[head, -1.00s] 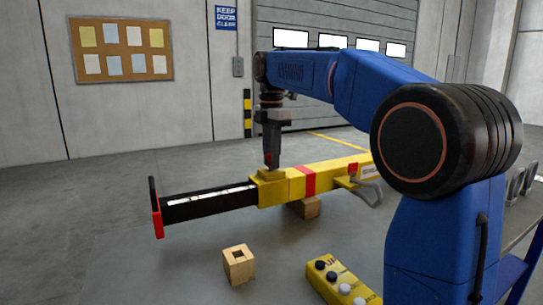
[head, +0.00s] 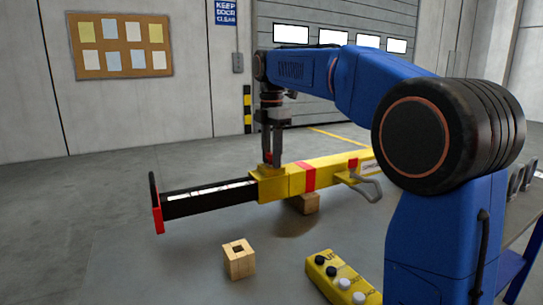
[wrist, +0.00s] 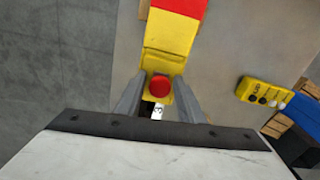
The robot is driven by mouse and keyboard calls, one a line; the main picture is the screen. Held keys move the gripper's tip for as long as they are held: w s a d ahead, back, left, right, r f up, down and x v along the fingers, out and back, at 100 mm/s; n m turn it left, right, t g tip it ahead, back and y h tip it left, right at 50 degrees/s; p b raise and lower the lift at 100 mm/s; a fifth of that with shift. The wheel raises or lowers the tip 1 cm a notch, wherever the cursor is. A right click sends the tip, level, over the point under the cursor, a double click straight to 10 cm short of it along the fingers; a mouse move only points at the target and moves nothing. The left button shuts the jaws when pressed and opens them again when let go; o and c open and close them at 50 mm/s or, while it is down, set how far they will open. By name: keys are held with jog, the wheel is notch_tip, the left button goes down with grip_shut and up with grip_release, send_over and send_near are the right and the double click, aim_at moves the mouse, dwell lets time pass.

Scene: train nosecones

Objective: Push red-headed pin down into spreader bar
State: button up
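The yellow spreader bar (head: 325,172) lies across the table, with a black inner bar (head: 210,203) sticking out of its left end. The red-headed pin (wrist: 159,86) stands at the bar's yellow end block, and its round red head shows from above in the wrist view. In the head view the red head shows small between the fingers (head: 268,157). My gripper (head: 272,163) points straight down over the end block, its fingers apart on either side of the pin head. I see no clear contact between fingers and head. The pin's shaft is hidden.
A wooden block with a square hole (head: 239,260) stands on the table in front. A yellow control box with several buttons (head: 341,280) lies at the front right. Another wooden block (head: 306,203) supports the bar. The grey table (head: 140,265) is clear at front left.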

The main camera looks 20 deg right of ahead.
jog(key=shift+o, duration=0.8)
notch_tip(320, 180, up, 12)
dwell(0.3)
